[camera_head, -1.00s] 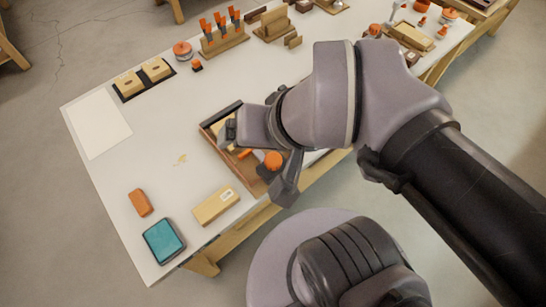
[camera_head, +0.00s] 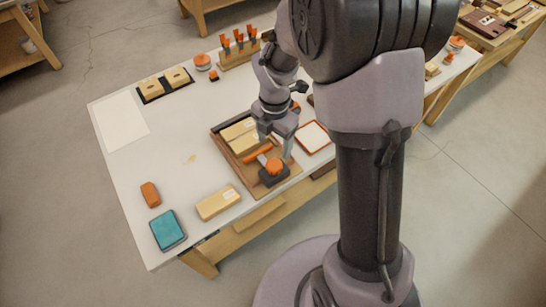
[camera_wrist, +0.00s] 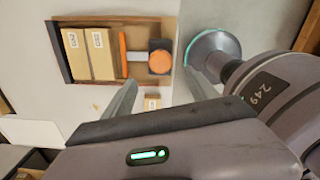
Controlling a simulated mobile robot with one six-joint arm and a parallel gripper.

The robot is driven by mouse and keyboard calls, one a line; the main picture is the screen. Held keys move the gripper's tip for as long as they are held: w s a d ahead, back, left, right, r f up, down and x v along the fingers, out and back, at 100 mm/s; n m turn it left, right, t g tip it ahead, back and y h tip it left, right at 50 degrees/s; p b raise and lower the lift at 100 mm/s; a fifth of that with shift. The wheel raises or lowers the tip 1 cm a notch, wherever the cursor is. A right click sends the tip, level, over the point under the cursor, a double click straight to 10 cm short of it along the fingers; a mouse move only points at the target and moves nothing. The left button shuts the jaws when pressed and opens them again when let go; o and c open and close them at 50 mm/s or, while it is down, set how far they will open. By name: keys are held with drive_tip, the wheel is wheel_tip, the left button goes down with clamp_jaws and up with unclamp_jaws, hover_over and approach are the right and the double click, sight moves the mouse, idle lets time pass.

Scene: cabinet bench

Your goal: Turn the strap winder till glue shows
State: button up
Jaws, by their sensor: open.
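An orange round knob (camera_head: 274,166) on a dark block (camera_head: 273,178), which looks like the strap winder, sits at the front right of a shallow wooden tray (camera_head: 222,160) on the white table. In the wrist view the knob (camera_wrist: 160,61) and dark block (camera_wrist: 160,45) lie just beyond my fingertips. An orange bar (camera_head: 257,154) lies beside it, also in the wrist view (camera_wrist: 123,50). My gripper (camera_head: 276,147) is open and empty, pointing down over the tray, behind the knob in the head view and apart from it. I cannot make out any glue marking.
Two labelled tan blocks (camera_wrist: 87,54) fill the tray's other side. A red-rimmed white tray (camera_head: 313,138) stands to its right. In front are a tan box (camera_head: 218,203), an orange block (camera_head: 150,194) and a teal case (camera_head: 168,230). The table's left middle is mostly clear.

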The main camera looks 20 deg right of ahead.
sight(274, 164)
wheel_tip(274, 164, down, 10)
drive_tip(key=b, duration=0.3)
drive_tip(key=shift+r, duration=0.1)
drive_tip(key=c, duration=1.4)
drive_tip(key=shift+o, duration=0.2)
